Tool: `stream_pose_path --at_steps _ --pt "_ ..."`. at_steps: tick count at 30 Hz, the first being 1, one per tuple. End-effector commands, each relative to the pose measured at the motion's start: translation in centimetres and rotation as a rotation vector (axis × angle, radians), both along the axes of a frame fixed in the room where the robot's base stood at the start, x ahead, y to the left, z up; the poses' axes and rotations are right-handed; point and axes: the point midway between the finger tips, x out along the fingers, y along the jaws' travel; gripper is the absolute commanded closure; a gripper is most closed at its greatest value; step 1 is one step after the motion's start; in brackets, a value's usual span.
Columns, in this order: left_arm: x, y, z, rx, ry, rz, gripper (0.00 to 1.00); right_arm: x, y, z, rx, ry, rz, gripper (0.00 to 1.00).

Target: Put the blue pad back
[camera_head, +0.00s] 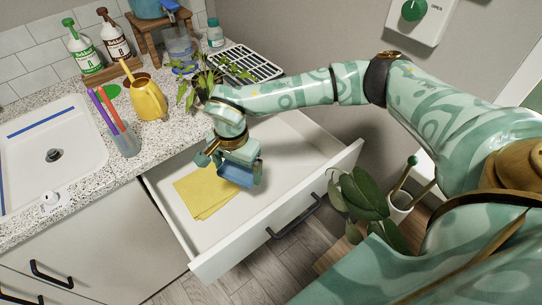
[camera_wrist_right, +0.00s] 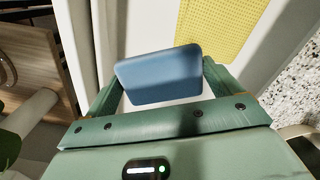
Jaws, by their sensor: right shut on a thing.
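The blue pad (camera_head: 238,173) is held in my right gripper (camera_head: 232,164), inside the open drawer (camera_head: 285,173). In the right wrist view the pad (camera_wrist_right: 160,76) sits between the two green fingers. The head view shows it over the drawer's near part; I cannot tell whether it touches the drawer floor. A yellow cloth (camera_head: 205,193) lies flat in the drawer, left of the pad. The cloth also shows in the right wrist view (camera_wrist_right: 222,25). My left gripper is not in view.
The speckled counter (camera_head: 150,150) holds a yellow watering can (camera_head: 146,97), a cup of pens (camera_head: 124,140), a leafy plant (camera_head: 200,88) and a black rack (camera_head: 245,64). A sink (camera_head: 50,150) is at left. A potted plant (camera_head: 365,195) stands right of the drawer.

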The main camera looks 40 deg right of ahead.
Motion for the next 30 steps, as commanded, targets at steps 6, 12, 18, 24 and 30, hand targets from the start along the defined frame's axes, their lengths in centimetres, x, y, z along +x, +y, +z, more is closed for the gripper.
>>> stream_pose_path --at_steps 6,12,18,24,30 --pt "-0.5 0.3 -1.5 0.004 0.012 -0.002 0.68 3.2 -0.7 -0.8 -0.002 0.004 -0.411 0.31" --pt "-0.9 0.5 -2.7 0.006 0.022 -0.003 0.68 4.6 -4.9 -2.9 -0.005 0.004 -0.454 0.31" --pt "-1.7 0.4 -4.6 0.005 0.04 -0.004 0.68 6.1 -10.1 -6.3 -0.004 0.006 -0.447 0.31" --pt "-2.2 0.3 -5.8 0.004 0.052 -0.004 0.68 7.0 -12.6 -9.2 -0.003 0.002 -0.444 0.31" --pt "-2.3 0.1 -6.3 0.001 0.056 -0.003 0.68 7.3 -13.6 -10.2 -0.003 -0.001 -0.442 0.31"
